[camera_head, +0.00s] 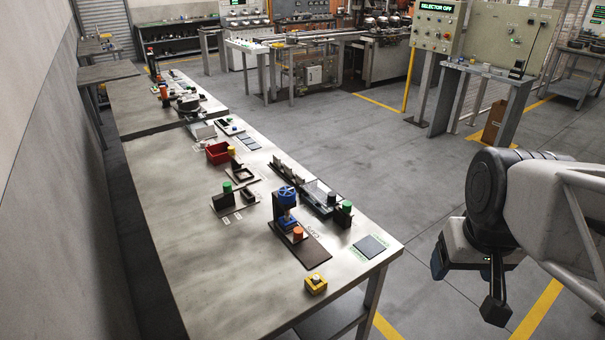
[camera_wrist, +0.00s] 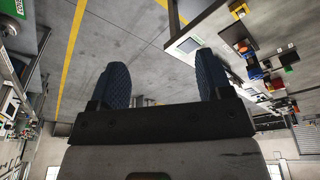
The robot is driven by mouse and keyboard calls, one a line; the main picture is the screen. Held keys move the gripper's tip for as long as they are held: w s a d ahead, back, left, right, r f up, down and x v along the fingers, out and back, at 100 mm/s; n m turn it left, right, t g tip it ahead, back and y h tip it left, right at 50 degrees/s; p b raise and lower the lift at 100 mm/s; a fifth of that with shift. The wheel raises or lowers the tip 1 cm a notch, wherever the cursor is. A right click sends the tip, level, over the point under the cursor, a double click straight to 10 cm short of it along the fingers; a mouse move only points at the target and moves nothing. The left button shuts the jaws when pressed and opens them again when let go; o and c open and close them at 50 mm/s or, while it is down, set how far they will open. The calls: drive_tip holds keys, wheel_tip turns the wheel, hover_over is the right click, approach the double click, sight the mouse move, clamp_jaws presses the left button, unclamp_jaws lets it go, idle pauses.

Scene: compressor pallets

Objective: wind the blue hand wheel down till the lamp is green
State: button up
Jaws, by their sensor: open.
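The blue hand wheel (camera_head: 287,193) tops a small blue and dark press (camera_head: 284,210) on a dark base plate near the front right of the long table. An orange cylinder (camera_head: 298,233) stands on that plate, beside the press. A yellow box (camera_head: 316,282) with a pale round top sits in front of it; I cannot tell whether this is the lamp, and I make out no clearly lit lamp. My gripper (camera_head: 468,285) is open and empty, off the table's right side, well apart from the wheel. Its two dark ribbed fingers show spread in the wrist view (camera_wrist: 160,82).
The table (camera_head: 195,260) also holds a red bin (camera_head: 218,153), a green-topped block (camera_head: 344,213), a clear-walled tray (camera_head: 318,196) and a dark square pad (camera_head: 370,246). Open floor (camera_head: 340,135) lies right of the table. A panel reading "SELECTOR OFF" (camera_head: 437,27) stands at the back right.

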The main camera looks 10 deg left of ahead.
drive_tip(key=shift+o, duration=0.9)
drive_tip(key=w+a+r+n, duration=0.1)
drive_tip(key=w+a+n, duration=0.3)
drive_tip(key=w, duration=0.8)
drive_tip(key=shift+w+a+r+n+g, duration=0.15)
drive_tip(key=shift+a+r+n+g, duration=0.15)
drive_tip(key=shift+a, duration=0.7)
drive_tip(key=n+g, duration=0.2)
drive_tip(key=n, duration=1)
hover_over(286, 191)
drive_tip(key=f, duration=1.3)
drive_tip(key=shift+d, duration=0.3)
drive_tip(key=shift+a+f, duration=0.2)
drive_tip(key=shift+a, duration=0.15)
drive_tip(key=shift+f, duration=0.1)
drive_tip(key=shift+f, duration=3.8)
